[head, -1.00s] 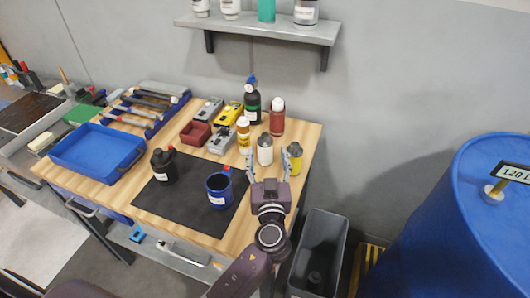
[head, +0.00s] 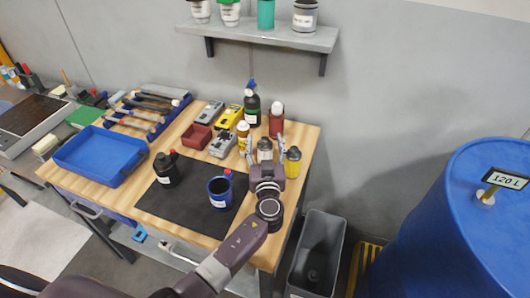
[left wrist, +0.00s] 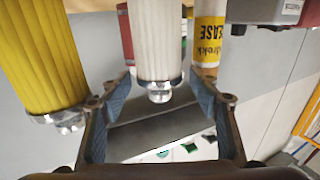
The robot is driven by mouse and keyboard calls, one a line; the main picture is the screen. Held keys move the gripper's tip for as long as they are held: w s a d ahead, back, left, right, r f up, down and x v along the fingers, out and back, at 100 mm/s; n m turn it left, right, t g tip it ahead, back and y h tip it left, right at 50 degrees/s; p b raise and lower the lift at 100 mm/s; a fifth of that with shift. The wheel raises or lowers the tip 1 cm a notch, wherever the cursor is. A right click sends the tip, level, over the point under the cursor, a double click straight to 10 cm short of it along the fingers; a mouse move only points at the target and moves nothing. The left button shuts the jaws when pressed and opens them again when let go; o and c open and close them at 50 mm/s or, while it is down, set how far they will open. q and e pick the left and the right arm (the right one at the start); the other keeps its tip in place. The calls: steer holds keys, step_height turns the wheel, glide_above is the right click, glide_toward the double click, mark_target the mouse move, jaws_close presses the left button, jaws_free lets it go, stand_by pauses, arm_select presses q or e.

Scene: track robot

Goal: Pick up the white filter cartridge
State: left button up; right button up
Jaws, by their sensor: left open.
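The white filter cartridge (head: 265,150) stands near the right end of the wooden workbench (head: 297,193). Its lower part is hidden by my gripper in the head view. My left gripper (head: 266,153) is open, with one finger on each side of it. In the left wrist view the ribbed white cartridge (left wrist: 157,38) appears upside down, its metal end and nub between the open fingers (left wrist: 160,92) of my left gripper. I see a gap on both sides; the fingers are not closed on it. My right gripper is not in view.
A yellow cartridge (head: 292,162) stands close on the right. A yellow-and-white labelled tube (head: 243,139) is close on the left, and a red bottle (head: 276,121) behind.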

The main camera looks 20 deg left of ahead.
arm_select(q)
jaws_close()
stand_by(0.3)
steer(key=shift+r, duration=0.2)
